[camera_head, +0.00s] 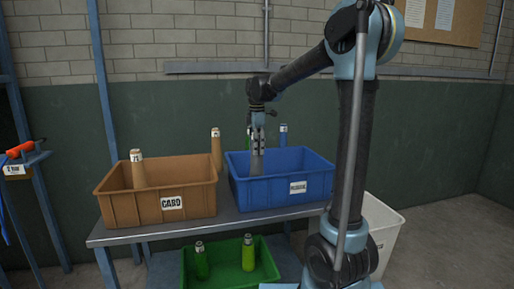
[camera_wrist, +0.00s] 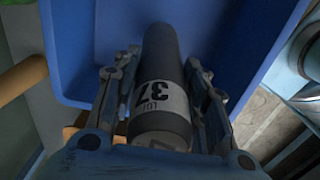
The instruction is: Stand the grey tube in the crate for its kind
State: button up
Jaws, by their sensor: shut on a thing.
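My gripper (camera_head: 258,146) is shut on the grey tube (camera_head: 257,163), which also shows in the wrist view (camera_wrist: 158,75) with a white label reading 37. The tube hangs roughly upright between the fingers. Its lower part is over or inside the blue crate (camera_head: 265,197), against the far inner wall in the head view. Whether its end touches the crate floor cannot be told. The crate's front label is too blurred to read surely. The brown crate (camera_head: 150,205), labelled CARD, stands to its left with a tan tube (camera_head: 138,170) in it. The green crate (camera_head: 232,278) is below, holding green tubes (camera_head: 248,254).
The blue and brown crates share a grey table (camera_head: 232,218). A white bin (camera_head: 385,238) is at the right. An orange tool (camera_head: 20,149) lies far left.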

jog(key=o, duration=1.1)
jog(key=shift+c, duration=0.2)
notch_tip(320, 180, up, 13)
jog(key=shift+r, duration=0.1)
jog(key=s+d+f+m+t, duration=0.1)
jog(key=s+d+f+m, duration=1.05)
jog(key=s+d, duration=0.45)
jog(key=s+d+f+m, duration=0.2)
jog(key=s+f+m, duration=0.2)
jog(key=s+f, duration=0.4)
jog(key=s+d+f+m+t, duration=0.1)
jog(key=s+d+f+m, duration=0.2)
jog(key=f, duration=0.8)
jog(key=s+m, duration=0.2)
jog(key=s, duration=0.2)
jog(key=shift+s+d+f, duration=0.2)
jog(key=shift+s+d, duration=0.1)
jog(key=shift+s, duration=0.1)
jog(key=shift+m, duration=0.25)
